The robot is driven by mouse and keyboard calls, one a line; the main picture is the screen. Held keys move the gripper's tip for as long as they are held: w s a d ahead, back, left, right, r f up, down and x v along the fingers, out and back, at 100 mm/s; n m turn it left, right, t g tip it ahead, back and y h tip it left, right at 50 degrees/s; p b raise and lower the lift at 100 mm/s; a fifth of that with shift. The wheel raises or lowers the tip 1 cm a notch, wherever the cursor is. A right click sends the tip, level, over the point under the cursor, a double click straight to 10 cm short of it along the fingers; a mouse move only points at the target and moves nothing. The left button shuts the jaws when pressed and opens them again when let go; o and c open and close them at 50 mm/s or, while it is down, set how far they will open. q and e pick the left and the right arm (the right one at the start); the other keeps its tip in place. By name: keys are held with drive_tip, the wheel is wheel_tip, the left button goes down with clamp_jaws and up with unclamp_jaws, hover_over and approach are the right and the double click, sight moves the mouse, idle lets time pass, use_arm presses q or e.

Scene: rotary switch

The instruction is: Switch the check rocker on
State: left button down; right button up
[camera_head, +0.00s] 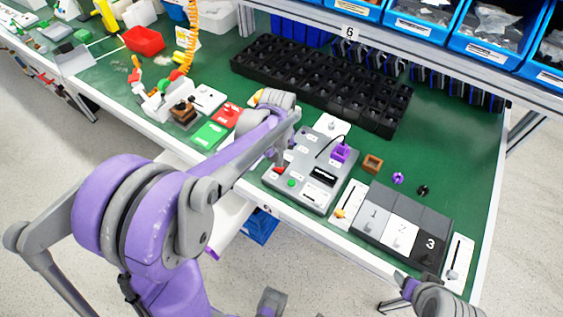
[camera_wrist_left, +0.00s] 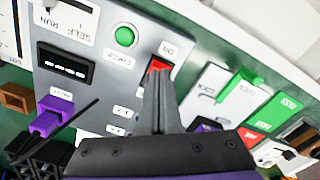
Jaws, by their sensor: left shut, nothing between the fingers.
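The check rocker (camera_wrist_left: 158,66) is a red switch on a grey test panel (camera_head: 327,160). In the left wrist view it sits by the labels CHECK and ON, beside a round green button (camera_wrist_left: 125,36). My left gripper (camera_wrist_left: 158,85) is shut and empty, its fingertips at the rocker and covering part of it. I cannot tell whether they touch it. In the head view the red rocker (camera_head: 278,170) shows just under the left gripper (camera_head: 283,163). My right gripper (camera_head: 407,287) is at the bottom right, away from the panel; its jaws are not clear.
A purple connector (camera_head: 340,152) with a black cable sits on the panel. Numbered bins (camera_head: 400,232) stand to its right, with a brown square block (camera_head: 372,164) behind. A black tray (camera_head: 320,85) lies behind the panel. Green and red blocks (camera_head: 210,134) lie to the left.

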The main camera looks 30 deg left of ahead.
use_arm(q)
wheel_tip(320, 180, up, 6)
drive_tip(key=p, duration=0.3)
idle(0.3)
idle(0.4)
drive_tip(key=s+d+r+m+t, duration=0.1)
drive_tip(key=s+d+m+t, duration=0.1)
drive_tip(key=s, duration=0.5)
drive_tip(key=s+d+m+t, duration=0.3)
drive_tip(key=s+d, duration=0.1)
drive_tip(key=s, duration=0.4)
drive_tip(key=shift+s+d+r, duration=0.15)
drive_tip(key=shift+d+r, duration=0.25)
